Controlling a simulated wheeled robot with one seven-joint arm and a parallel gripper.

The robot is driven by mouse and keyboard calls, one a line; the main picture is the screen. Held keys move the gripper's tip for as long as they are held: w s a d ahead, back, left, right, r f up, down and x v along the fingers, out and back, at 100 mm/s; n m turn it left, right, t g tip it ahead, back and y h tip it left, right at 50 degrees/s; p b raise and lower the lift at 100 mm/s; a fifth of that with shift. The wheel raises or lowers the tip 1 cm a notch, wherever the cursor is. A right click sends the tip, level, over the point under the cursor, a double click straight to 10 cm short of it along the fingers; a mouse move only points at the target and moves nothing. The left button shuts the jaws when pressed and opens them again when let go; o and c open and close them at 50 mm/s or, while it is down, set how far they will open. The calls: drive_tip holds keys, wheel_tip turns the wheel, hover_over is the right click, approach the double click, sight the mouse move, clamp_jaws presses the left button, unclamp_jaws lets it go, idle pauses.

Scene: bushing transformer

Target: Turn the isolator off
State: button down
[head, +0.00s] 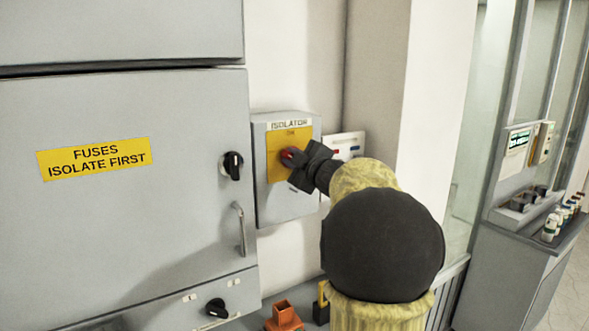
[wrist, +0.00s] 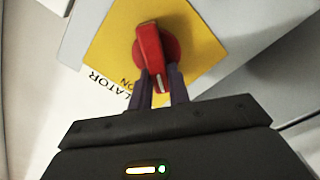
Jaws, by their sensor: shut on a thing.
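The isolator (head: 288,204) is a grey box on the wall with a yellow plate and an "ISOLATOR" label; "ON" shows at the plate's top. Its red rotary handle (wrist: 150,55) sits on the yellow plate (wrist: 112,48), and part of the handle shows in the head view (head: 291,156). In the wrist view the plate is tilted and the lettering is upside down. My gripper (wrist: 161,84) is shut on the red handle, one dark finger on each side of its lower end. In the head view my gripper and arm cover the plate's right part.
A large grey cabinet (head: 110,220) with a yellow "FUSES ISOLATE FIRST" sign (head: 94,158), a black knob (head: 233,165) and a bar handle (head: 240,230) stands left. A white switch panel (head: 350,142) is right of the isolator. An orange object (head: 284,316) is below.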

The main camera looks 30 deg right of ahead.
drive_tip(key=shift+a+f+n+b, duration=0.1)
drive_tip(key=shift+f+n+b, duration=0.1)
drive_tip(key=shift+n+b, duration=0.85)
drive_tip(key=shift+a+f+n+b, duration=0.1)
drive_tip(key=shift+f+n+b, duration=0.15)
drive_tip(key=shift+n+b, duration=0.8)
drive_tip(key=shift+f+n+b, duration=0.2)
drive_tip(key=shift+n+b, duration=0.4)
drive_tip(key=shift+n, duration=0.8)
drive_tip(key=c, duration=1.3)
unclamp_jaws()
drive_tip(key=s+b, duration=0.2)
drive_tip(key=s, duration=1.5)
drive_tip(key=shift+s+b, duration=0.2)
drive_tip(key=shift+b, duration=0.2)
